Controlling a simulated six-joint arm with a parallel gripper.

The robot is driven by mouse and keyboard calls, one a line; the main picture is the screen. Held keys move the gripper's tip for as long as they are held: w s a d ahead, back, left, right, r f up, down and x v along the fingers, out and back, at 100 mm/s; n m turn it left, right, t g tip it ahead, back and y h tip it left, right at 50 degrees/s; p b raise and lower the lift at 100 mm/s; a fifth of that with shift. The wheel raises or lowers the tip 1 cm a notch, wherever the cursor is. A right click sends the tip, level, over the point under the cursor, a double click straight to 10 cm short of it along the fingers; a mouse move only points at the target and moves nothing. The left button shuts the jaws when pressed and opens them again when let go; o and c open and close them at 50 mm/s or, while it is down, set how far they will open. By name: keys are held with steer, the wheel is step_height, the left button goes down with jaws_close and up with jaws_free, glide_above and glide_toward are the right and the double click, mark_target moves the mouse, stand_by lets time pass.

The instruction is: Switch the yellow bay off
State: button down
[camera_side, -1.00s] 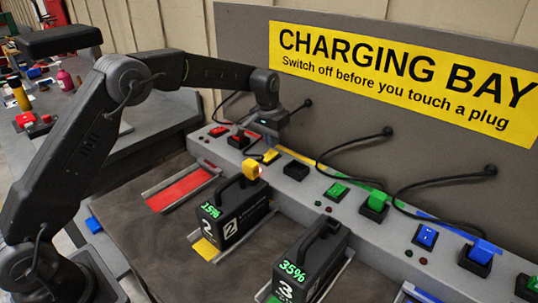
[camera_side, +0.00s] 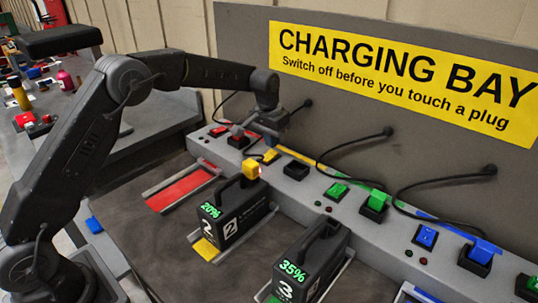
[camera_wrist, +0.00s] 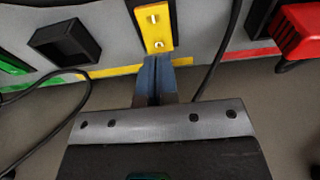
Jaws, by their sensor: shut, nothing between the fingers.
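The yellow switch (camera_side: 270,156) sits on the grey charging ledge, left of an empty dark socket (camera_side: 296,170). In the wrist view the yellow switch (camera_wrist: 155,27) is a rocker with two light marks, at the top middle. My gripper (camera_wrist: 158,63) is shut and empty, its blue-grey fingertips at the switch's near edge. I cannot tell whether they touch it. Battery 2 (camera_side: 234,218) stands in the yellow bay showing 20%, with the yellow plug (camera_side: 251,169) on top.
Battery 3 (camera_side: 311,262) stands to the right, showing 35%. The red bay (camera_side: 180,190) is empty. A red plug (camera_wrist: 300,31) and a black cable (camera_wrist: 221,52) lie close to my gripper. Green and blue switches (camera_side: 426,237) are further right. The sign panel (camera_side: 340,110) rises behind.

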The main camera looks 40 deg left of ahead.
mark_target(272, 152)
steer(key=shift+f, duration=1.25)
stand_by(0.5)
steer(key=shift+r, duration=0.1)
steer(key=shift+r, duration=3.45)
